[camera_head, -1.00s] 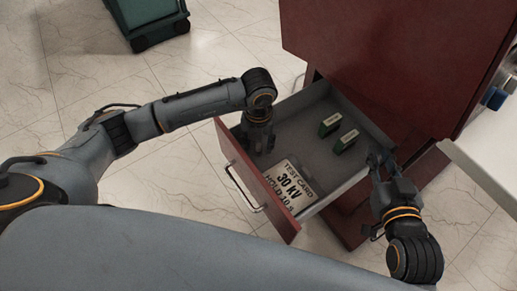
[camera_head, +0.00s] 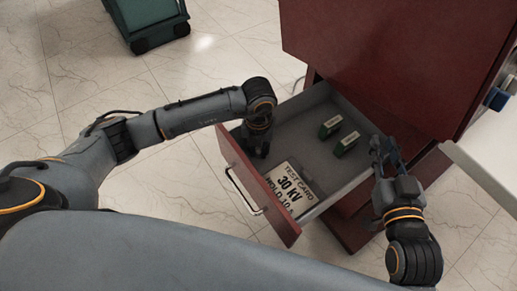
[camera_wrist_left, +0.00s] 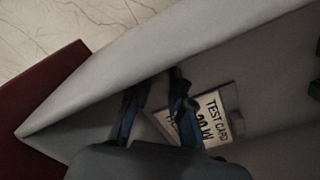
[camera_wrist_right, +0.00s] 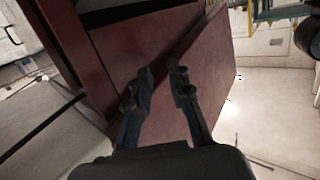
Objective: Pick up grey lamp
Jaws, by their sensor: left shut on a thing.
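No grey lamp can be made out in any view. My left gripper (camera_head: 257,147) points down into the left end of the open drawer. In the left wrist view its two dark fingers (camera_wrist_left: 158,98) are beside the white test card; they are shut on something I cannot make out. My right gripper (camera_head: 386,152) is just outside the drawer's right side wall. In the right wrist view its fingers (camera_wrist_right: 163,78) stand apart with nothing seen between them.
The open drawer (camera_head: 365,172) holds a "30 kV" test card (camera_head: 291,187) and two small green blocks (camera_head: 330,127) (camera_head: 347,143). Its red front carries a metal handle (camera_head: 240,192). The red cabinet (camera_head: 390,60) stands behind. A green wheeled thing (camera_head: 150,14) is at upper left, with clear floor between.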

